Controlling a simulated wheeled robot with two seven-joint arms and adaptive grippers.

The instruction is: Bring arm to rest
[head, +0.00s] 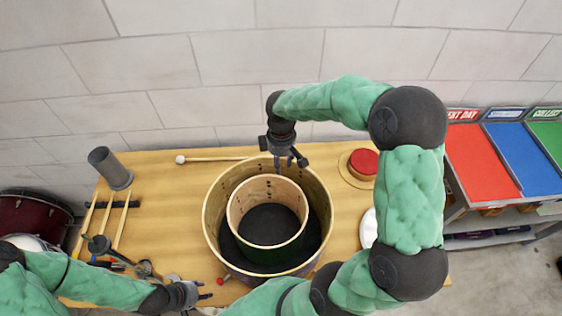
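My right arm arches in green padding over the right of the bench. Its gripper (286,161) hangs above the far rim of the large wooden drum shell (212,213), and I cannot tell whether it touches the rim. No object shows between its fingers, which look apart. My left gripper (203,291) is low over the front left of the bench, left of the large shell. Its fingers look small and I cannot tell how far apart they are. A smaller drum shell (235,222) stands inside the large one.
The wooden bench (165,220) carries a mallet (205,159), a dark cylinder (109,168), sticks and tools at left, a red round item (363,162) and a partly hidden white disc (369,229) at right. Red, blue and green sloped bins (482,160) stand to the right. A wall is behind.

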